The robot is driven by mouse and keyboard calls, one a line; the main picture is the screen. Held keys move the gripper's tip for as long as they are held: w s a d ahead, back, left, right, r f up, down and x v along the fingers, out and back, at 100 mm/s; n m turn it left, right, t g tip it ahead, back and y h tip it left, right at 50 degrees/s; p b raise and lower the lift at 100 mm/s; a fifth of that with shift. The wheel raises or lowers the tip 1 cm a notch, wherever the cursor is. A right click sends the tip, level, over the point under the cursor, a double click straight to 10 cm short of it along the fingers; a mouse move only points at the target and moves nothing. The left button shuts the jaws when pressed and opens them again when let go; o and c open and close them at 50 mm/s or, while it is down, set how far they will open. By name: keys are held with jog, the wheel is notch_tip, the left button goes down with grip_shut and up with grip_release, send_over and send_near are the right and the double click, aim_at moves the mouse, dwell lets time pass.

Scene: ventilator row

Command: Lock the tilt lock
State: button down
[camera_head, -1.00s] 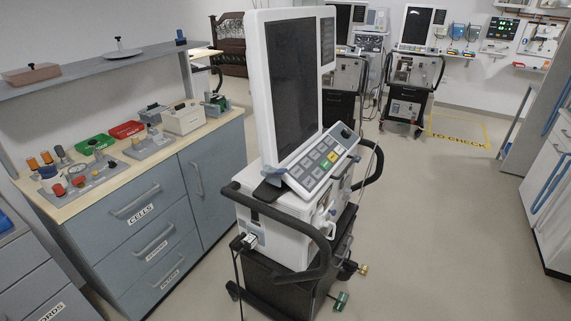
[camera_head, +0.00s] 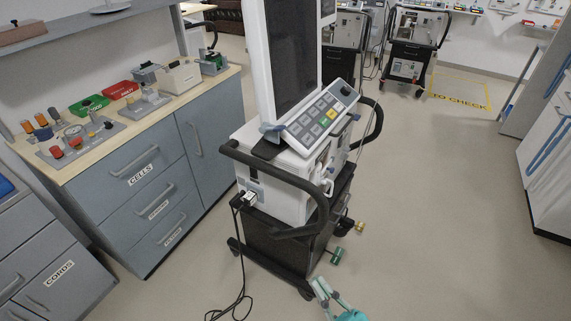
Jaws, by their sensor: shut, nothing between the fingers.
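The nearest ventilator (camera_head: 275,185) is a white unit on a black cart, with a tall dark screen (camera_head: 291,50) above a sloped keypad panel (camera_head: 320,115). A small blue-grey lever (camera_head: 272,128) sits at the panel's left end, by the screen's foot. It may be the tilt lock; no label for it is readable, and its setting cannot be told. My gripper (camera_head: 321,286), with teal and grey parts, is at the bottom edge, low in front of the cart and well apart from the lever. It is shut and empty.
A black handle bar (camera_head: 275,176) curves around the ventilator's front. A black cable (camera_head: 241,270) hangs to the floor. A drawer cabinet (camera_head: 150,195) stands close on the left. Open floor (camera_head: 440,220) lies to the right, with other ventilators (camera_head: 411,45) behind.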

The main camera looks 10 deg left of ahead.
jog(key=w+a+r+n+g, duration=0.2)
jog(key=w+a+g, duration=0.15)
jog(key=w, duration=0.35)
jog(key=w+a+r+n+g+h, duration=0.1)
jog(key=w+a+r+n+g, duration=0.2)
jog(key=w+g, duration=0.3)
jog(key=w+a+r+n+g, duration=0.2)
jog(key=w+a+g, duration=0.15)
jog(key=w, duration=0.35)
jog(key=w+d+r+m+t+h, duration=0.1)
jog(key=w+r+m+h, duration=0.5)
jog(key=w+r, duration=0.8)
jog(key=shift+w+d+r+t+h, duration=0.2)
jog(key=shift+d+r+t+h, duration=0.2)
jog(key=shift+d+r+h, duration=0.55)
